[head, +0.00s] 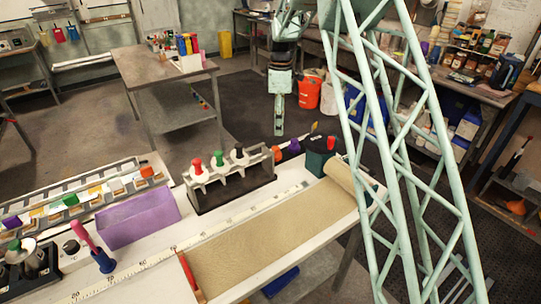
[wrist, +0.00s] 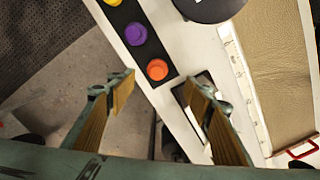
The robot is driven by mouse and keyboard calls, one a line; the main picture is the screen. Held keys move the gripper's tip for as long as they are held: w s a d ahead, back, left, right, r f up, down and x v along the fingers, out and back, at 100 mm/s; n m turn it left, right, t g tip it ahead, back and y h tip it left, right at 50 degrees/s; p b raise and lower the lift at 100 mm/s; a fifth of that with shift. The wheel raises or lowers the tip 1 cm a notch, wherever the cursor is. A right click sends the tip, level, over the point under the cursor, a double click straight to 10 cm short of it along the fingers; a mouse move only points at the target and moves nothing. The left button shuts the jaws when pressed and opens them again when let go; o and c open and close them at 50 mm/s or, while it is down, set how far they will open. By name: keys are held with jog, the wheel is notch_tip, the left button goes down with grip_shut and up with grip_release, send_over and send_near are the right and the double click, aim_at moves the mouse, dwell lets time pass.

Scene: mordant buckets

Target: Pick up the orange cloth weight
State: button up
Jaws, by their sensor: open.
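The orange cloth weight (wrist: 157,69) is a round knob at the near end of a black strip (wrist: 148,48) in the wrist view. A purple knob (wrist: 136,34) and a yellow knob sit further along that strip. In the head view, the orange weight (head: 277,153) shows at the far table edge, beside the purple one (head: 293,146). My gripper (wrist: 159,84) is open and empty, its two fingers apart on either side of the orange weight in the picture. In the head view, my gripper (head: 279,125) hangs above and behind the weight; the exact gap is unclear.
A purple box (head: 137,218) stands nearer. Floor shows beyond the table edge.

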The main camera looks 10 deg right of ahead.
aim_at(276, 148)
jog(key=shift+w+a+f+n, duration=0.15)
jog(key=shift+w+a+f, duration=0.1)
jog(key=shift+f, duration=0.2)
jog(key=shift+w+a+f+n, duration=0.15)
jog(key=shift+w+f, duration=0.1)
jog(key=shift+f, duration=0.2)
jog(key=shift+f, duration=4.3)
jog(key=shift+s+f, duration=0.1)
jog(key=shift+f, duration=2.5)
jog(key=shift+c, duration=0.6)
jog(key=c, duration=1)
